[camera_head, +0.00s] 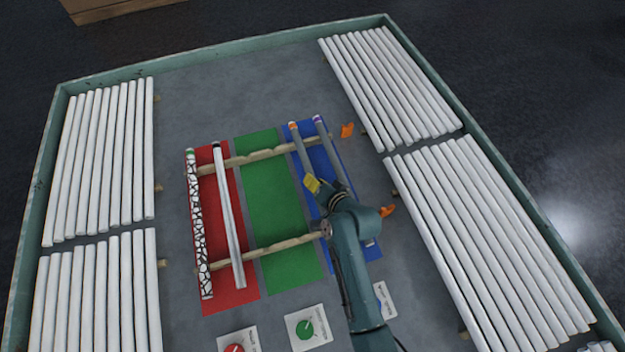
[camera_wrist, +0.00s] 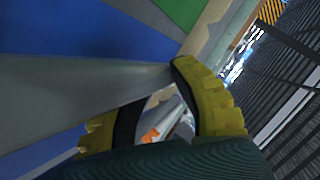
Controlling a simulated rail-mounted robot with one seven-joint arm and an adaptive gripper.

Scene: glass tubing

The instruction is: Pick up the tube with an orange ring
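The tube with an orange ring (camera_head: 300,148) is slim and grey. It lies over the blue mat with its ringed end at the back, and its lower part is hidden by my arm. A similar tube with a purple ring (camera_head: 329,148) lies just to its right. My gripper (camera_head: 313,185) has its yellow fingers at the orange-ringed tube, partway along it. In the wrist view my gripper (camera_wrist: 158,95) has its yellow fingers apart. A grey tube-like surface (camera_wrist: 70,95) runs close by them; whether it lies between the fingers is unclear.
A black-and-white patterned tube (camera_head: 199,225) and a pale tube (camera_head: 228,215) lie over the red mat (camera_head: 213,190). The green mat (camera_head: 270,180) is free of tubes. Wooden rails (camera_head: 250,157) support the tubes. White tubes (camera_head: 390,85) fill both sides of the tray.

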